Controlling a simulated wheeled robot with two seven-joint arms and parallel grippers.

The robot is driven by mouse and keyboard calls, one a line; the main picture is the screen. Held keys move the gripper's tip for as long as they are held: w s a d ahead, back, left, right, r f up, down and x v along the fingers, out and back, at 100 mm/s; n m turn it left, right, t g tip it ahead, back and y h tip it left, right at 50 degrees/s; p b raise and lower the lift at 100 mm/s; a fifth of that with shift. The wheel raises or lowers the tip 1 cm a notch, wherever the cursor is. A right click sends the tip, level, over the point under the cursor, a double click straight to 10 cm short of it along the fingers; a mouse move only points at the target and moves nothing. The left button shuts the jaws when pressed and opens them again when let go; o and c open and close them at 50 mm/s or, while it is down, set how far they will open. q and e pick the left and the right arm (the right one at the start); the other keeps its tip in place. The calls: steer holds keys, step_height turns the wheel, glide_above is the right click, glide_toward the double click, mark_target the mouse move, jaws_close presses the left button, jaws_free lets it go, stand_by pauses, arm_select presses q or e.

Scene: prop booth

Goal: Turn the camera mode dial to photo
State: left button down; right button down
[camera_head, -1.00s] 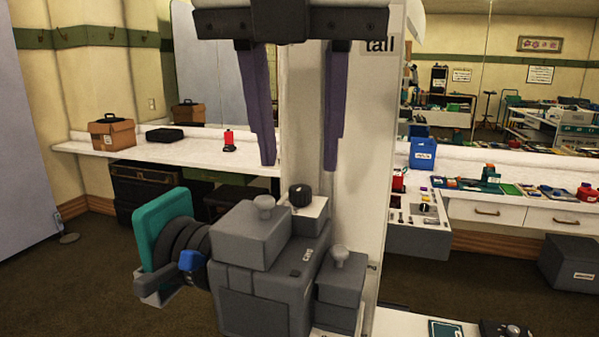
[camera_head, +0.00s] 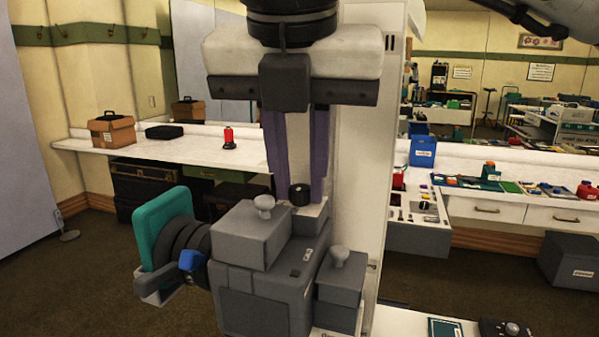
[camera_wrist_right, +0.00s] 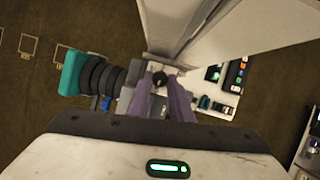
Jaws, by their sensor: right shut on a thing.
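The grey prop camera (camera_head: 265,285) stands in front of me, with its dark ringed lens and teal hood (camera_head: 160,228) to the left. The black mode dial (camera_head: 299,194) sits on its top, behind the grey block with a knob. It also shows in the right wrist view (camera_wrist_right: 159,80). My right gripper (camera_head: 299,190) points straight down from above, and its two purple fingers are shut on the dial from either side. The mode markings around the dial cannot be read. My left gripper is not in view.
A tall white panel (camera_head: 365,160) rises close behind and right of the camera. A second grey block with a knob (camera_head: 340,280) stands at its right. A white counter (camera_head: 160,145) with a brown box runs along the back wall. Open floor lies at the left.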

steer(key=shift+m, duration=0.3)
steer(key=shift+a+m+h+b, duration=0.2)
steer(key=shift+m+h+b, duration=0.25)
steer(key=shift+m, duration=0.55)
steer(key=shift+m+h, duration=0.35)
steer(key=shift+m, duration=0.45)
steer(key=m, duration=0.1)
steer(key=m+g+h, duration=0.1)
steer(key=m, duration=0.2)
steer(key=shift+w+a+g+p, duration=0.2)
steer(key=shift+a+g+p, duration=0.1)
steer(key=shift+p, duration=0.1)
steer(key=shift+w+m+g+h, duration=0.1)
steer(key=shift+m+g+h, duration=0.4)
steer(key=shift+m, duration=1.3)
steer(key=c, duration=1.6)
jaws_free()
steer(key=shift+r, duration=0.1)
